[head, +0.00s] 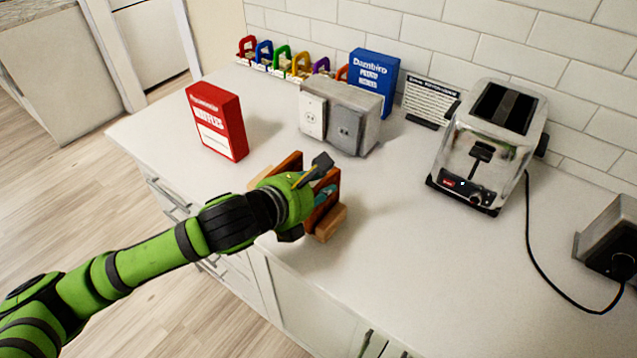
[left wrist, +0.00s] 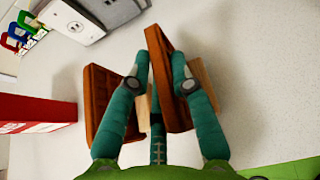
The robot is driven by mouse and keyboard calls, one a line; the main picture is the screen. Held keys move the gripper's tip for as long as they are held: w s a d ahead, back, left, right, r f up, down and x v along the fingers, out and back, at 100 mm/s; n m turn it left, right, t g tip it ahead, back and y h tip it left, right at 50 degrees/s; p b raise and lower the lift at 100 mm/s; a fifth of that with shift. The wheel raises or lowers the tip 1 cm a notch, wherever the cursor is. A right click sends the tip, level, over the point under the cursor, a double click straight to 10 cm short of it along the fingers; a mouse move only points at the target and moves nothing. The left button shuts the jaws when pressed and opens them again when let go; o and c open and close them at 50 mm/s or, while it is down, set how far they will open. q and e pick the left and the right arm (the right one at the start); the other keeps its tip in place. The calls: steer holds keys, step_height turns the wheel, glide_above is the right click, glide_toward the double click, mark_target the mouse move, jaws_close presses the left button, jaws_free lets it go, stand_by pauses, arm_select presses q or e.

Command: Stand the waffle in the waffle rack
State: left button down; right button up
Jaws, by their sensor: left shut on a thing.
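My left gripper (head: 318,185) is over the pale wooden waffle rack (head: 331,223) near the counter's front edge. In the left wrist view its teal fingers (left wrist: 160,65) are shut on a brown waffle (left wrist: 160,50), one on each side of it. The waffle is on edge and slightly tilted in that view, among the rack's pale wooden parts (left wrist: 206,92). Another upright brown slab (left wrist: 103,108) is on the left; I cannot tell whether it is a second waffle or part of the rack. The fingers hide where the held waffle meets the rack. My right gripper is not in view.
A red box (head: 216,122) stands left of the rack. A grey outlet box (head: 340,117) and a blue box (head: 374,80) are behind it. A toaster (head: 490,145) with a cord is at the right. Coloured padlock-like items (head: 281,61) line the wall.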

arm_select(q)
steer(key=shift+f, duration=0.15)
steer(key=c, duration=1.1)
jaws_free()
steer(key=shift+f, duration=0.1)
steer(key=shift+s+a+r, duration=0.1)
steer(key=shift+r, duration=0.2)
steer(key=p+v, duration=0.7)
steer(key=v, duration=0.4)
steer(key=shift+s+a+r+p, duration=0.15)
steer(key=shift+s+r+p, duration=0.05)
steer(key=shift+s+p, duration=0.1)
